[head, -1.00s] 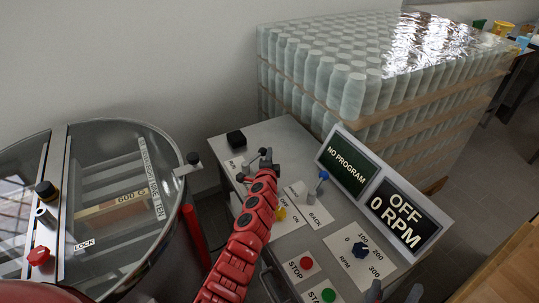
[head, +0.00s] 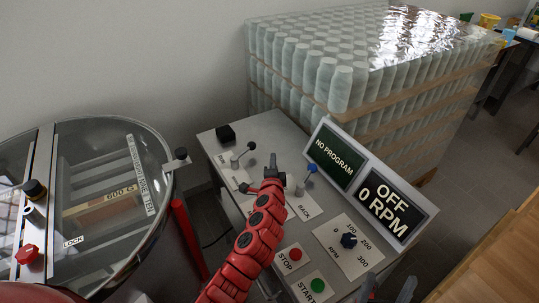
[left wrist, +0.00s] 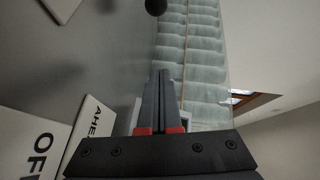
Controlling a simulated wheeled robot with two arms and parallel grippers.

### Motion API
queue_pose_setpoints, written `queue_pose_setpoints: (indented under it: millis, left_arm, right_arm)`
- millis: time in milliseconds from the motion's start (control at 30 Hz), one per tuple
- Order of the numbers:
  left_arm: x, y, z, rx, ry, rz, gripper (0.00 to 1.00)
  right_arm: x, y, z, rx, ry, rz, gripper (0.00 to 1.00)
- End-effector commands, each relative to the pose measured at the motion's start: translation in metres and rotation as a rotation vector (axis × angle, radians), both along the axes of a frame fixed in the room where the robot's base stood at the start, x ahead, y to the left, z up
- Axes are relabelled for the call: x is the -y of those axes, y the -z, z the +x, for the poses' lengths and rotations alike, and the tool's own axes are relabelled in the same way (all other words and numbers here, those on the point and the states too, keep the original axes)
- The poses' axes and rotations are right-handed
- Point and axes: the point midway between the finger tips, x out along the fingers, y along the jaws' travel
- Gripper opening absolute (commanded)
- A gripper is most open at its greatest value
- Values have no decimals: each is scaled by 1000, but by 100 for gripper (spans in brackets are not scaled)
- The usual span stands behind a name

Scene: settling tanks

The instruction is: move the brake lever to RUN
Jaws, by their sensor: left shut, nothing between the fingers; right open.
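The brake lever (head: 251,147), a short grey rod with a black ball, stands on the sloped grey control panel near a white label plate (head: 224,160) whose word is too small to read surely. Its ball leans to the right and up in the head view. My left gripper (head: 274,165) is shut and empty, to the right of the lever's ball and apart from it. In the left wrist view its closed fingers (left wrist: 163,98) point toward a black ball (left wrist: 155,6) at the top edge. My right gripper (head: 388,291) is open at the bottom edge, partly cut off.
A blue-knobbed lever (head: 312,168) stands just right of my left gripper. Two screens (head: 336,155) rise behind it. A black box (head: 226,134) sits at the panel's far corner. A glass-lidded drum (head: 100,190) is at left. Wrapped jars (head: 340,90) stand behind.

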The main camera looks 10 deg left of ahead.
Motion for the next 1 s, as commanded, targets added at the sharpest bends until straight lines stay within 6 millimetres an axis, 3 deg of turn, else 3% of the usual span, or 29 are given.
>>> queue_pose_setpoints:
  millis: [300, 867, 1000]
  left_arm:
    - [16, -4, -27, 1, 3, 0, 0]
    - [17, -5, -29, 0, 1, 0, 0]
    - [17, -18, -29, 0, 1, 0, 0]
  right_arm:
    - [0, 8, 0, 0, 0, 0, 73]
    - [0, 7, 0, 0, 0, 0, 73]
    - [0, -5, 0, 0, 0, 0, 73]
